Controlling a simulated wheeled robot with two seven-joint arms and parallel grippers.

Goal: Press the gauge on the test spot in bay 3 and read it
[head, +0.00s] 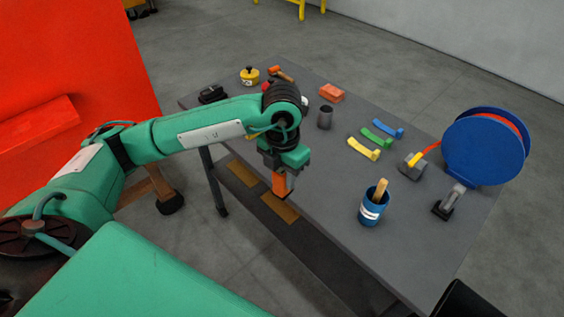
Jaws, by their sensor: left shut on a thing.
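My left gripper (283,172) is shut on an orange block-like tool (279,185), which hangs down just off the table's near left edge. It may be the gauge, but no dial or reading shows. The arm reaches in from the left, across the table's left end. No bay number or test spot can be made out. A large orange-red panel (75,70) with a protruding ledge (38,122) stands at the left. My right gripper is not in view.
The grey table (315,165) holds a yellow canister (249,76), an orange block (331,92), a grey cup (325,117), several coloured brackets (378,138), a blue cup (373,207) and a blue reel (484,146). Free floor (210,255) lies between panel and table.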

